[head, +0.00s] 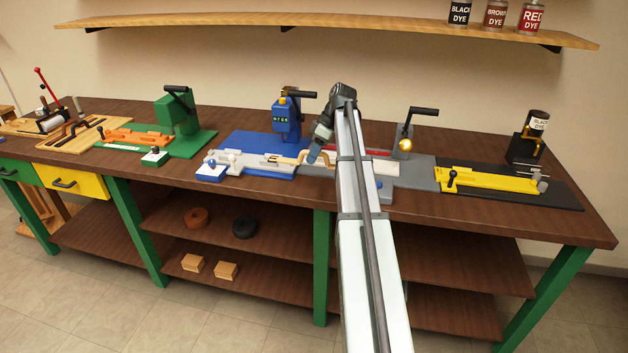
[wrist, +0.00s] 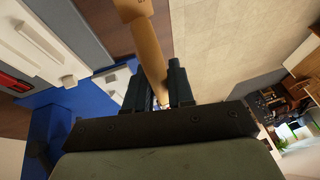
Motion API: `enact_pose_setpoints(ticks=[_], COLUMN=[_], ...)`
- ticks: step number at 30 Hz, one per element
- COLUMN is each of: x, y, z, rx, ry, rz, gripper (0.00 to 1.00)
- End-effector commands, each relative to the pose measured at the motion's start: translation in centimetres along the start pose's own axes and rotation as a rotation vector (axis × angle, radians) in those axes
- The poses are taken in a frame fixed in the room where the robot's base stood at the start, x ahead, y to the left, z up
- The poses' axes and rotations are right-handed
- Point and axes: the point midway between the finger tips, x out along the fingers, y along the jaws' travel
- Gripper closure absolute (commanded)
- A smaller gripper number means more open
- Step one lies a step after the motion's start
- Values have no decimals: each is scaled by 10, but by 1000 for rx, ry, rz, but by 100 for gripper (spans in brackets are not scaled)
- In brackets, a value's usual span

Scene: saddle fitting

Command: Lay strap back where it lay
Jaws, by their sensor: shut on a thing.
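The tan strap (wrist: 146,42) is between the two dark fingers of my gripper (wrist: 157,85) in the wrist view. It runs from the fingers out past the top edge of the picture. In the head view a tan piece, which looks like the strap (head: 286,161), shows at the left of my gripper (head: 312,157), over the blue station with its pale fixture (head: 258,168). My gripper is shut on the strap. My arm hides part of the grey station behind it, and I cannot tell whether the strap touches the fixture.
A blue press (head: 286,118) stands behind the fixture. A grey station with a lever press (head: 404,143) and a black station with a yellow fixture (head: 490,179) lie to the right. A green station (head: 176,112) is at the left. Bare brown bench (head: 235,122) shows behind the stations.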

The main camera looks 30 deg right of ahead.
Motion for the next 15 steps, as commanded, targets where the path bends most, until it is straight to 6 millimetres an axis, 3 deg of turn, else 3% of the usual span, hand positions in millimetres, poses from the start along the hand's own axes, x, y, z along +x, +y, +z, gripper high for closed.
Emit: enact_pose_setpoints(ticks=[6, 15], x=[38, 54], y=[7, 12], z=[16, 22], rx=[1, 0], ry=[-1, 0], rz=[-1, 0], gripper=[100, 100])
